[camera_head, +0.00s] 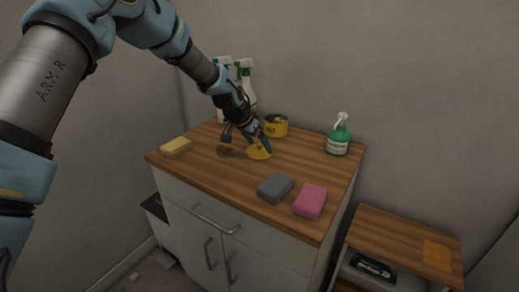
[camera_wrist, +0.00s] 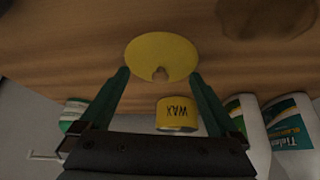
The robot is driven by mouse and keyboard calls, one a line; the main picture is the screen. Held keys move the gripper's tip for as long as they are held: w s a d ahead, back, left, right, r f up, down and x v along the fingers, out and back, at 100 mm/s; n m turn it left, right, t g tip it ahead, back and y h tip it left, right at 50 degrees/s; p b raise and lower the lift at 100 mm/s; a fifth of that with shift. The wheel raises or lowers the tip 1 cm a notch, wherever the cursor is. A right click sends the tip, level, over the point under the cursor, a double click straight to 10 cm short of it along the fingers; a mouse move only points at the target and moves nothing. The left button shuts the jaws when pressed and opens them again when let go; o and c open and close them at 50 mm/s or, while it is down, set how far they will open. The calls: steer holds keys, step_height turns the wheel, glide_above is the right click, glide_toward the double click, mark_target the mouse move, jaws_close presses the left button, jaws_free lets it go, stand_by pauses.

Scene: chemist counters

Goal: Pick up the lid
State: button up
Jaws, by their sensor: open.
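A yellow wax tin (camera_wrist: 177,114) stands just beyond the lid, and in the head view the tin (camera_head: 277,128) looks open.
White spray bottles (camera_head: 247,84) stand behind my gripper, and a green spray bottle (camera_head: 338,138) stands at the back right. A yellow sponge (camera_head: 176,148) lies at the left. A grey sponge (camera_head: 275,187) and a pink sponge (camera_head: 310,201) lie near the front edge. A lower side table (camera_head: 400,235) is at the right.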

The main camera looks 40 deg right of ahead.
steer(key=c, duration=0.9)
steer(key=shift+a+f, duration=0.1)
steer(key=shift+f, duration=0.05)
jaws_close()
steer(key=shift+s, duration=0.1)
